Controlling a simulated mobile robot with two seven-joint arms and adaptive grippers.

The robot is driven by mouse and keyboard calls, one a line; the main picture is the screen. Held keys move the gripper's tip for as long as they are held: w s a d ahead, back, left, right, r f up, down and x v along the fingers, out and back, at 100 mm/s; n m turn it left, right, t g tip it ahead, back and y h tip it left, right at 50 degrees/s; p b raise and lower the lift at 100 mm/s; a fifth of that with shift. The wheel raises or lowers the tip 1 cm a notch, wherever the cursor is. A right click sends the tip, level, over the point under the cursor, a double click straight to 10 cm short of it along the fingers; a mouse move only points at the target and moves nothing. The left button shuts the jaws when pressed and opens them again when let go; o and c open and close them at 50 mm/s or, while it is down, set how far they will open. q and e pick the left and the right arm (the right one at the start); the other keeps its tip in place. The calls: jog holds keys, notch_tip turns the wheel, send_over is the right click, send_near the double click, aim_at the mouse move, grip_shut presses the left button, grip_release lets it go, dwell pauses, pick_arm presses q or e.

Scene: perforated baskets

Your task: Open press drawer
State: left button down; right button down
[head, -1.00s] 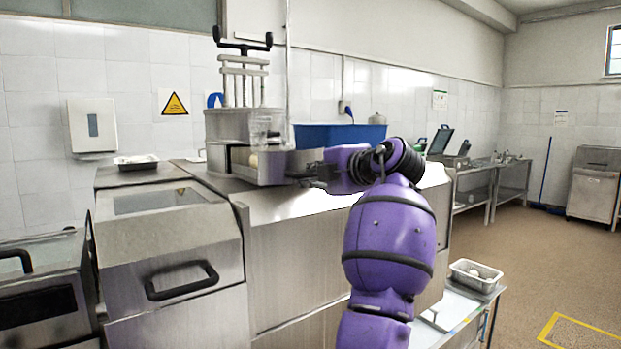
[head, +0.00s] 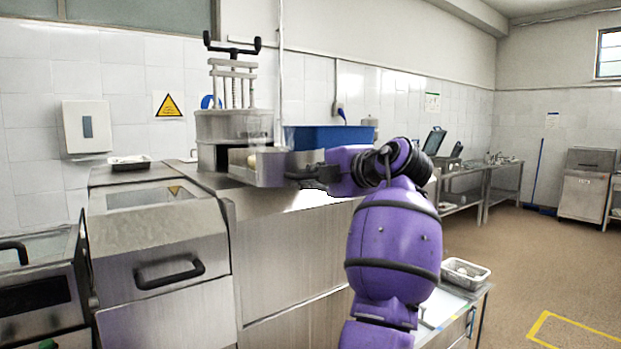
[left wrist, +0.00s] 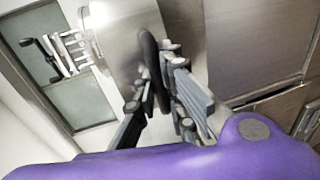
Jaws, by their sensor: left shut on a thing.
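The press (head: 235,126) stands on the steel counter, with a black T-handle and several spring rods on top. Its drawer (head: 268,169) sticks out to the right from under the press body, partly open, with something pale and rounded inside. My left gripper (head: 318,172) is at the drawer's outer end, shut on its dark handle. In the left wrist view, my gripper's fingers (left wrist: 158,75) close around the black handle (left wrist: 150,58) in front of the steel drawer face. The inside of the drawer is mostly hidden. My right gripper is not in view.
A blue crate (head: 330,137) stands behind the drawer. To the left is a steel machine with a black-handled lid (head: 160,245). A small tray (head: 130,163) lies at the back left, and a metal basket (head: 464,275) is at lower right. The floor at right is clear.

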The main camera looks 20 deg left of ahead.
pick_arm(q)
jog(key=shift+d, duration=0.15)
jog(key=c, duration=2.1)
grip_release()
jog(key=shift+d, duration=0.1)
jog(key=shift+s, duration=0.2)
jog(key=shift+d, duration=0.1)
jog(key=shift+s+d, duration=0.15)
jog(key=shift+d, duration=0.05)
jog(key=v, duration=1.1)
jog(key=shift+s+d+r, duration=0.15)
jog(key=shift+s+d, duration=0.05)
jog(key=shift+d, duration=0.05)
